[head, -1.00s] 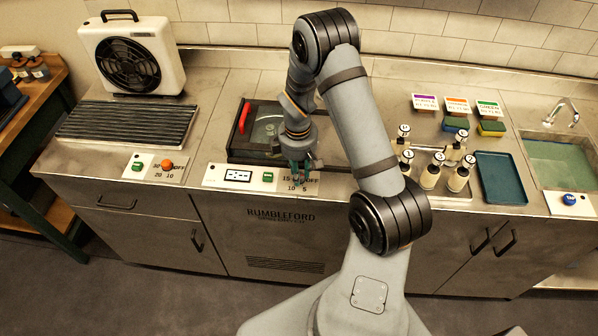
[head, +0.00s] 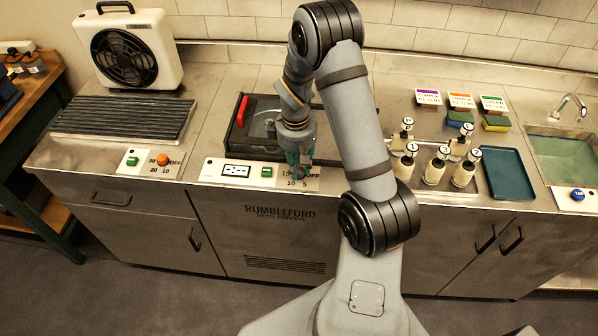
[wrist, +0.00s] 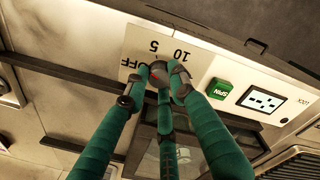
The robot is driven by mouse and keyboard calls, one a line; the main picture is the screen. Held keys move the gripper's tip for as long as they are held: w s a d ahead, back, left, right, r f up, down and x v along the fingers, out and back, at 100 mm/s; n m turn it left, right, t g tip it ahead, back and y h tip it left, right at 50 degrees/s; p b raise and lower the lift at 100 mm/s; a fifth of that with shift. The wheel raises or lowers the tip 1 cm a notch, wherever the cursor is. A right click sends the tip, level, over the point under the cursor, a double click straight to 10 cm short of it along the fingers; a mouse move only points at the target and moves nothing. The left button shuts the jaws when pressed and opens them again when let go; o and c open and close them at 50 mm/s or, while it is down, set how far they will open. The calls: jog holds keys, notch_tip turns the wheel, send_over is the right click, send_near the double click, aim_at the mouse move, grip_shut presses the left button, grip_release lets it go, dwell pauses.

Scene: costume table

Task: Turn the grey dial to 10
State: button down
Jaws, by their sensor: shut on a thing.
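The grey dial (wrist: 158,74) sits on a pale plate with printed marks in the wrist view. The marks 10, 5 and OFF are readable there. A small reddish mark shows on the dial, but I cannot tell which number it points to. My gripper (wrist: 160,80) has green fingers closed around the dial, their dark tips against its sides. In the head view my gripper (head: 299,173) reaches down to the dial plate (head: 313,184) and hides the dial. The marks 10, 5, part of 15 and part of OFF show around it.
A green SPIN button (head: 266,171) and a small display (head: 236,171) lie left of the dial. A lidded basin with a red handle (head: 242,110) is behind. An orange dial (head: 162,159) is farther left; several bottles (head: 436,170) stand right.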

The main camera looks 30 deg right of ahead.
jog(key=m+b, duration=0.3)
jog(key=m, duration=0.1)
jog(key=shift+w+f+m+b, duration=0.15)
jog(key=shift+f+m+b, duration=0.05)
jog(key=shift+m+b, duration=0.2)
jog(key=m+b, duration=0.4)
jog(key=m, duration=0.1)
jog(key=m+b, duration=0.3)
jog(key=m, duration=0.2)
jog(key=shift+r+m+g, duration=0.1)
jog(key=shift+m+g, duration=0.2)
jog(key=shift+m, duration=0.1)
jog(key=shift+d+r+m+b, duration=0.1)
jog(key=shift+m+b, duration=0.85)
jog(key=shift+m, duration=1.05)
jog(key=c, duration=1.5)
grip_release()
jog(key=shift+o, duration=0.2)
